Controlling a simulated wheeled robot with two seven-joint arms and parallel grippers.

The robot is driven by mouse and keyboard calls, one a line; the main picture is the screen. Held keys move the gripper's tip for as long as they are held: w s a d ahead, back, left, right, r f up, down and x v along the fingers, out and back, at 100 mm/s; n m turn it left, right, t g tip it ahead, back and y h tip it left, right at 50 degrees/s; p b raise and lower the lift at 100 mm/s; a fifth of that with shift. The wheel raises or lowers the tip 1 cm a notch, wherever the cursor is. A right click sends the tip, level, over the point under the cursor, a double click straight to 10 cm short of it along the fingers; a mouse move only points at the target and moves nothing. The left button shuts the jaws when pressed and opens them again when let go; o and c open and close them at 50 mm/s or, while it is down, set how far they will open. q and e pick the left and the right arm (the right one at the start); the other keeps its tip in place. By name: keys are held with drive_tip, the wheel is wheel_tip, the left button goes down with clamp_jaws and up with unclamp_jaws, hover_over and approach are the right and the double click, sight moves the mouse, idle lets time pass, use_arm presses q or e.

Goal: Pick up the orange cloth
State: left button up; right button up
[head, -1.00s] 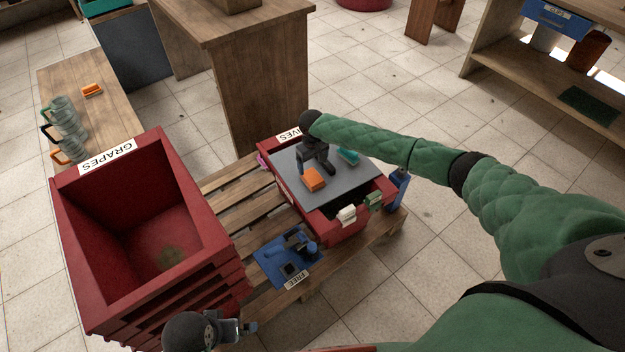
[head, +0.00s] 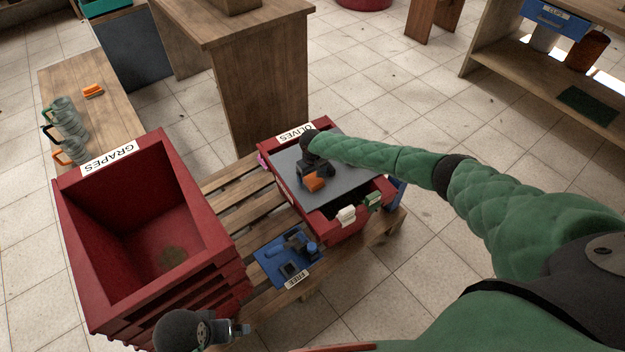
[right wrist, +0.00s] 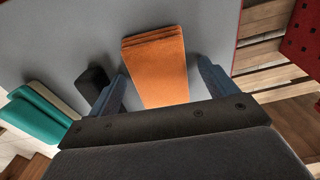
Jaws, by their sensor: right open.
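The orange cloth (head: 315,183) lies folded on the grey board (head: 345,155) on top of the red OLIVES crate (head: 296,132). In the right wrist view the cloth (right wrist: 155,62) lies between the two fingers. My right gripper (head: 313,178) is open above the board, with a finger on each side of the cloth (right wrist: 163,82). I cannot tell whether the fingers touch it. The gripper hides part of the cloth in the head view. My left gripper (head: 238,328) is low at the bottom, by the GRAPES crate; its jaws are too unclear to tell.
A teal folded cloth (right wrist: 38,115) lies left of the fingers in the right wrist view. The deep GRAPES crate (head: 75,235) stands left. A blue tray (head: 275,262) lies on the pallet.

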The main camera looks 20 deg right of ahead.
sight(312, 177)
drive_tip(key=c, duration=1.1)
use_arm(q)
drive_tip(key=shift+f, duration=0.25)
use_arm(e)
drive_tip(key=shift+r, duration=0.15)
drive_tip(key=shift+r, duration=0.35)
wheel_tip(312, 177, up, 3)
drive_tip(key=shift+f+b, duration=0.2)
drive_tip(key=shift+b, duration=0.25)
use_arm(q)
drive_tip(key=d+f, duration=0.1)
drive_tip(key=w+d+f+b, duration=0.1)
drive_tip(key=shift+d+f+t+h, duration=0.1)
drive_tip(key=shift+f+t+h, duration=0.2)
drive_tip(key=shift+t+h, duration=0.1)
use_arm(e)
drive_tip(key=s+a+r, duration=0.1)
drive_tip(key=s+r, duration=0.1)
drive_tip(key=s, duration=0.1)
drive_tip(key=s+r, duration=0.3)
drive_tip(key=s, duration=0.1)
drive_tip(key=s+a+r, duration=0.1)
drive_tip(key=s+r, duration=0.1)
drive_tip(key=s, duration=0.2)
drive_tip(key=shift+s+a+r, duration=0.2)
drive_tip(key=shift+a+r, duration=0.05)
drive_tip(key=shift+a, duration=0.05)
